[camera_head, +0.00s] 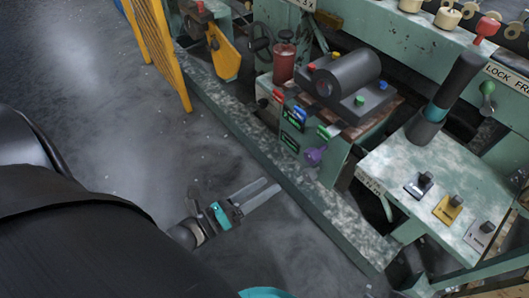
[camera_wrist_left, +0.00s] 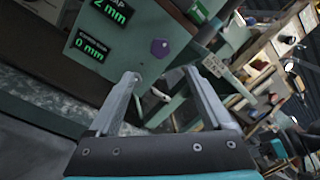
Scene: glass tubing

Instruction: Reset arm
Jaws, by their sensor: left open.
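My left gripper (camera_head: 262,192) is low in the middle of the head view, over the grey floor and in front of the machine's base rail. Its two grey fingers are apart, with nothing between them. In the left wrist view the open fingers (camera_wrist_left: 162,82) point toward the green machine panel (camera_wrist_left: 115,40). That panel carries small displays reading 2 mm and 0 mm and a purple knob (camera_wrist_left: 159,48). My right gripper does not show in either view.
The green machine's long base rail (camera_head: 330,218) runs diagonally past my gripper. A control panel (camera_head: 300,140) with a purple knob (camera_head: 315,156) stands behind it. A pale table (camera_head: 410,160) with several small levers is at right. The floor (camera_head: 130,140) at left is clear.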

